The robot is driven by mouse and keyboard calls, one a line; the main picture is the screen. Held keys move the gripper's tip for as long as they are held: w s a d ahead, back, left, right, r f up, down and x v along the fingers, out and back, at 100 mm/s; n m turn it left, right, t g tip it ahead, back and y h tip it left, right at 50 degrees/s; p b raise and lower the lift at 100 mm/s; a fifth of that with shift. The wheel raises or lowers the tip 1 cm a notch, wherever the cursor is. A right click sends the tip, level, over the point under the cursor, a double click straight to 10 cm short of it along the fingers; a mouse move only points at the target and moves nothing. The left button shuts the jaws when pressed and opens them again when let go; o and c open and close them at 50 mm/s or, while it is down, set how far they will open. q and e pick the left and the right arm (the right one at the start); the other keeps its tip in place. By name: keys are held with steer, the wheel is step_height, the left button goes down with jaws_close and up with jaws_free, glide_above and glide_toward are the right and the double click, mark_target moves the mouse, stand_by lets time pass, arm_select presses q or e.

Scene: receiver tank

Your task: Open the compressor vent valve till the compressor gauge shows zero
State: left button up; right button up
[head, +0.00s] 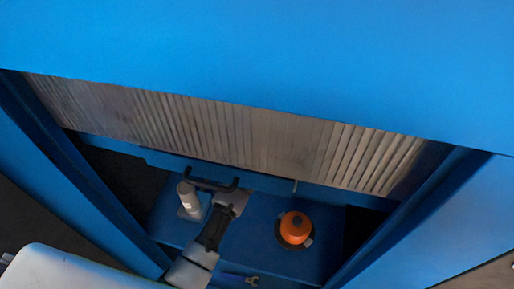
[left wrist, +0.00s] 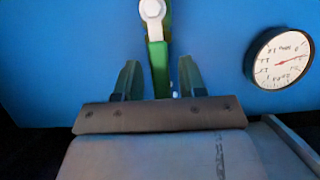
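In the left wrist view, a green lever (left wrist: 158,66) with a round silver hub (left wrist: 152,10) at its top stands in front of a blue panel. It looks like the valve handle. My left gripper (left wrist: 158,75) is open, with one finger on each side of the lever and a gap visible on both sides. A round white gauge (left wrist: 281,59) with a black rim sits at the right. Its dial is turned in this view, its red needle slants up right, and the reading is too small to tell. I cannot see my right gripper.
The head view shows a blue cabinet (head: 280,55) with a ribbed grey panel (head: 230,130). My pale arm link fills the lower left.

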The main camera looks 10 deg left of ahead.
arm_select(q)
steer(key=shift+r, duration=0.1)
steer(key=s+r+b, duration=0.1)
steer(key=s+b, duration=0.2)
steer(key=s, duration=1.3)
steer(key=shift+s+a+r, duration=0.25)
steer(key=shift+s+r, duration=0.05)
steer(key=shift+r, duration=0.1)
steer(key=s+f+m+g+h+b, duration=0.1)
steer(key=s+f+g, duration=0.3)
steer(key=f, duration=1.2)
steer(key=s+f+m+g, duration=0.1)
steer(key=s+f+g, duration=0.35)
steer(key=f, duration=1.25)
steer(key=s+a+f+g, duration=0.1)
steer(key=s+a+f, duration=0.2)
steer(key=s+f, duration=0.2)
steer(key=s+a+f+g, duration=0.1)
steer(key=s+a+f, duration=0.3)
steer(key=s, duration=0.8)
steer(key=s+a+f+g+y, duration=0.1)
steer(key=s+a+f+g, duration=0.1)
steer(key=s+a+f, duration=0.2)
steer(key=s+f, duration=0.3)
steer(key=s, duration=0.2)
